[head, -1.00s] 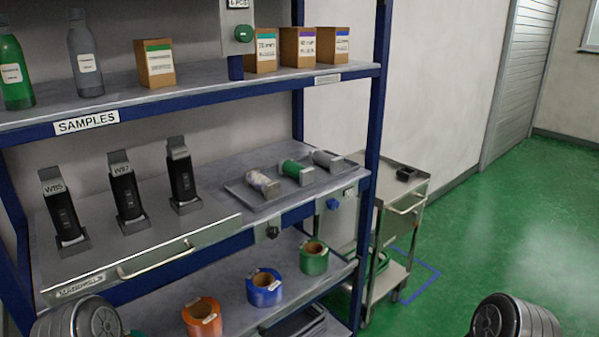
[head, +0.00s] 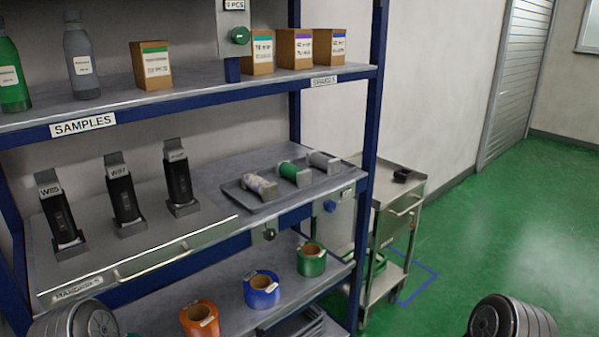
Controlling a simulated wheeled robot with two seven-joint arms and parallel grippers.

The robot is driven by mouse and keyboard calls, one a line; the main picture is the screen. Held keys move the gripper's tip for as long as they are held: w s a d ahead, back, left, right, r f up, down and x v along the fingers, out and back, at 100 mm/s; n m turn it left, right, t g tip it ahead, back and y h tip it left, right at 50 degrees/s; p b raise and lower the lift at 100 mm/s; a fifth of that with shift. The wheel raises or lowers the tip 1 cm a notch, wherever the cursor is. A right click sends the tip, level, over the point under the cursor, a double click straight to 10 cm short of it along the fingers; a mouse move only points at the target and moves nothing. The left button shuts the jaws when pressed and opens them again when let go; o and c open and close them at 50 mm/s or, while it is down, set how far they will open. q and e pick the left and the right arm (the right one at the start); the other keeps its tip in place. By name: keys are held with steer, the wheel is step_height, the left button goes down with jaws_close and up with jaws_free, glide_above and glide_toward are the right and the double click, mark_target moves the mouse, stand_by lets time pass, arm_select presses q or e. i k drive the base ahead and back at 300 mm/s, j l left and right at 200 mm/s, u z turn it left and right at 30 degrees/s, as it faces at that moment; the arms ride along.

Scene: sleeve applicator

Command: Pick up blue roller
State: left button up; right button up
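A blue roll (head: 262,289) with a brown core and a white label stands on the lower shelf. It sits between an orange roll (head: 199,319) on its left and a green roll (head: 311,260) on its right, with gaps between them. It rests on its flat end and nothing touches it. Neither of my grippers is in view. Only rounded dark grey parts of my arms show at the bottom left and bottom right edges.
Above, the middle shelf holds several black devices in stands and a grey tray (head: 243,204) with small rollers. The top shelf (head: 210,100) holds bottles and boxes. A metal cart (head: 385,235) stands right of the rack. Green floor (head: 470,220) is clear further right.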

mark_target(268, 191)
steer(key=i+l+u, duration=0.1)
steer(key=l, duration=0.3)
steer(key=i+l, duration=0.3)
steer(key=i+l+u, duration=0.15)
steer(key=l, duration=0.3)
steer(key=i+l+u, duration=0.1)
steer(key=l, duration=0.35)
steer(key=i+l+u, duration=0.1)
steer(key=l, duration=0.3)
steer(key=i+l, duration=0.25)
steer(key=l, duration=0.2)
steer(key=i+l+u, duration=0.15)
steer(key=l, duration=0.3)
steer(key=i+l+u, duration=0.1)
steer(key=l, duration=0.35)
